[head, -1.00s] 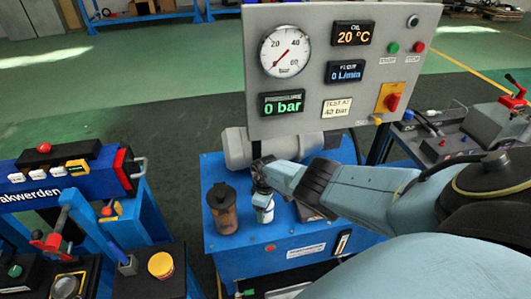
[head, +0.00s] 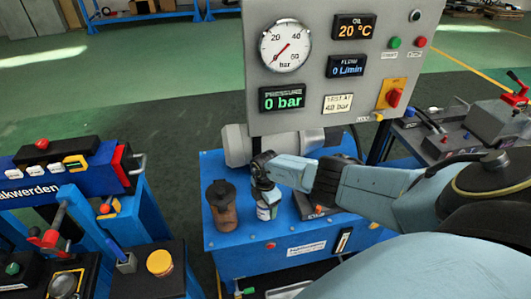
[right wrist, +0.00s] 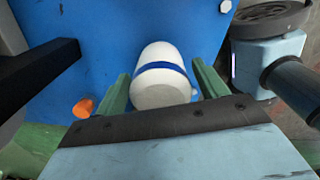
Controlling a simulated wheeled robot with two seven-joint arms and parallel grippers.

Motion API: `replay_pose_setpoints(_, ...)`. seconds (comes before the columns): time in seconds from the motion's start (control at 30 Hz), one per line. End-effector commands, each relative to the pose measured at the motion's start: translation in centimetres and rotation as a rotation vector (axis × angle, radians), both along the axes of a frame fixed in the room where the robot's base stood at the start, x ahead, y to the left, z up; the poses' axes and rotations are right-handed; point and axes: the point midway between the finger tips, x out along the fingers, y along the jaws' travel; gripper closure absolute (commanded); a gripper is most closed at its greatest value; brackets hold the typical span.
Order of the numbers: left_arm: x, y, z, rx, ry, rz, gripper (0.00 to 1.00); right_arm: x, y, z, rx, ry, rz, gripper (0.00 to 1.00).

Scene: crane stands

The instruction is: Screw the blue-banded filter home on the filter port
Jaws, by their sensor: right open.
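The blue-banded filter (right wrist: 160,78) is a white rounded cylinder with one blue band. In the right wrist view it lies between the two green fingers of my right gripper (right wrist: 159,71), which is open, with a narrow gap showing on each side. In the head view the filter (head: 267,210) stands upright on the blue bench, just below my right gripper (head: 264,188). The filter port is hidden, so I cannot tell how the filter sits on it. My left gripper is not in view.
A dark brown cylinder (head: 222,207) stands on the blue bench (head: 275,238) left of the filter. A grey motor (head: 238,146) and the gauge panel (head: 310,108) stand behind. The pressure display (head: 282,98) reads 0 bar. An orange knob (right wrist: 83,108) shows near the filter.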

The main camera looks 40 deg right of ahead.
Motion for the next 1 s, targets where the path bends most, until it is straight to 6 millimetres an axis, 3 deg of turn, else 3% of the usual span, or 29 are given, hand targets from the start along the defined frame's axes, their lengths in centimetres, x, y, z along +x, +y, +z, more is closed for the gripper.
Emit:
replay_pose_setpoints(0.1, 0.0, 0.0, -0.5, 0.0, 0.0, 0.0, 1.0, 0.0, -0.1, -0.1, -0.002, -0.001, 0.153, 0.28)
replay_pose_setpoints(0.37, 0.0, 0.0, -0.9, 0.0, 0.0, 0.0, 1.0, 0.1, -0.1, -0.1, -0.002, -0.001, 0.325, 0.28)
replay_pose_setpoints(0.63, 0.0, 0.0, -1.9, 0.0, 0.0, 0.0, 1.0, 0.2, 0.0, -0.1, -0.001, -0.001, 0.657, 0.28)
replay_pose_setpoints(1.0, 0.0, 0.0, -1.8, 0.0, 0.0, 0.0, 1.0, 0.1, 0.0, 0.0, 0.0, -0.001, 0.696, 0.28)
